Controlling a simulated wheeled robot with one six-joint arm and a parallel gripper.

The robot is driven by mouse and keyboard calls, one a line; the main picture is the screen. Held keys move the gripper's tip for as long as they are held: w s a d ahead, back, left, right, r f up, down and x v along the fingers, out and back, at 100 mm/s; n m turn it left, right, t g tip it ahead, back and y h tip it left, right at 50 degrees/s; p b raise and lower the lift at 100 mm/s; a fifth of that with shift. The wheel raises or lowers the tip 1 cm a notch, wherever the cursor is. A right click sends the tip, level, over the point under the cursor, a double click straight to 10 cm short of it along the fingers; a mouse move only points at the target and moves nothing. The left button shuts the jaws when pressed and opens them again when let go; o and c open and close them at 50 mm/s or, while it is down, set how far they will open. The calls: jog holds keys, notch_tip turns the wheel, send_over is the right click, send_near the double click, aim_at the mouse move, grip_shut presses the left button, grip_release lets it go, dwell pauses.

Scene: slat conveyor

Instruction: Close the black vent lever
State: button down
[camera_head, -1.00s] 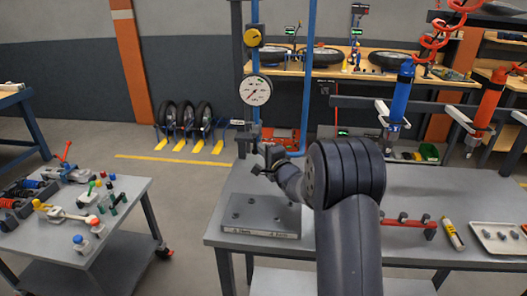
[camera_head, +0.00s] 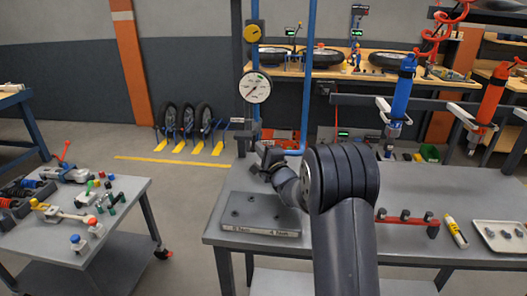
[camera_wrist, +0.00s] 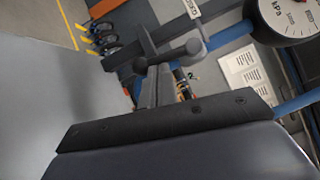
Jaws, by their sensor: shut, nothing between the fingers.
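My gripper (camera_head: 266,158) is in front of the lower end of the blue pipe in the head view, above the far end of the grey base block. Its fingers (camera_wrist: 156,74) are together in the wrist view, with nothing held between them. A dark grey bar with round ends, which looks like the vent lever (camera_wrist: 182,51), lies just beyond the fingertips; I cannot tell whether they touch. In the head view the lever is not clearly made out behind my gripper. The pressure gauge (camera_head: 256,87) hangs on the pipe above and shows in the wrist view.
The grey base block (camera_head: 262,212) lies on the bench (camera_head: 325,250). A yellow knob (camera_head: 252,33) is higher on the pipe. A red rack (camera_head: 407,220), a yellow tube and a white tray (camera_head: 497,232) lie to the right. A cart stands left, with clear floor between.

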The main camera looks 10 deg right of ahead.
jog(key=w+a+r+m+t+b, duration=0.1)
jog(key=a+m+b, duration=0.3)
jog(key=b, duration=0.5)
jog(key=shift+w+a+r+t+h, duration=0.4)
jog(key=shift+a+t, duration=0.3)
jog(key=shift+a, duration=0.5)
jog(key=shift+w, duration=0.1)
jog(key=s+d+b, duration=0.1)
jog(key=s+d, duration=0.1)
jog(key=s, duration=1.1)
jog(key=shift+d, duration=0.4)
